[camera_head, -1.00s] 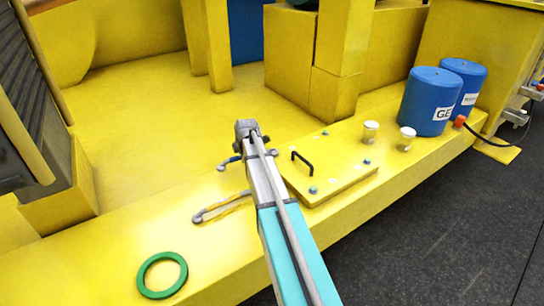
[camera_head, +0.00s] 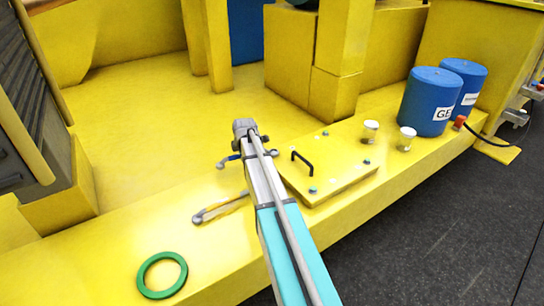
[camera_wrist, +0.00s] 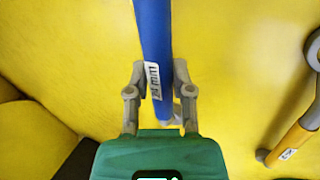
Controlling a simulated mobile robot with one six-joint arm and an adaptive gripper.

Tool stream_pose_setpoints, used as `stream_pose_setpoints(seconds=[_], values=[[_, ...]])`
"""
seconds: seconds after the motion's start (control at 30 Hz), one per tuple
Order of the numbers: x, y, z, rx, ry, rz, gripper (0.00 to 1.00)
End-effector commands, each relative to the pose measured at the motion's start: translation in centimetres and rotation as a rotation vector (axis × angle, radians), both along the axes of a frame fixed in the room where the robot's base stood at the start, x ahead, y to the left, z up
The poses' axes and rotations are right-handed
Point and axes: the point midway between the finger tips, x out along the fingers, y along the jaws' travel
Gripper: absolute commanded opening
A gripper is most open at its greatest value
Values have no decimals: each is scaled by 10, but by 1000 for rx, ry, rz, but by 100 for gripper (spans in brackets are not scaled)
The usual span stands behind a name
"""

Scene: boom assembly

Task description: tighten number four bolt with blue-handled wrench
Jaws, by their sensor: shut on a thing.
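The blue-handled wrench (camera_wrist: 153,35) runs upright through the wrist view, with a white label that seems to read 24 mm. My gripper (camera_wrist: 160,93) is shut on its handle, one finger on each side. In the head view, my gripper (camera_head: 244,128) is over the yellow ledge, and a small part of the blue wrench (camera_head: 228,162) shows at its left. The yellow plate (camera_head: 345,183) with a black handle lies right of my arm. Bolts show at its far corner (camera_head: 326,133), right corner (camera_head: 367,161) and near corner (camera_head: 312,190). Number marks are unreadable; my arm covers the plate's left edge.
A yellow-handled wrench (camera_head: 221,208) lies left of my arm; it also shows in the wrist view (camera_wrist: 287,147). A green ring (camera_head: 162,275) lies at the front left. Two small jars (camera_head: 370,131) (camera_head: 406,139) and blue drums (camera_head: 432,101) (camera_head: 467,80) stand right of the plate.

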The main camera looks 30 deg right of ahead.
Motion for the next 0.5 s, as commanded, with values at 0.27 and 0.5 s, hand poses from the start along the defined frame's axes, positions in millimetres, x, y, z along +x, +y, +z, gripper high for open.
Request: stream_pose_setpoints(seconds=[0.27, 0.5], values=[[8, -1, 0, -1, -3, -42, 0], [10, -2, 0, 0, -4, -62, 0]])
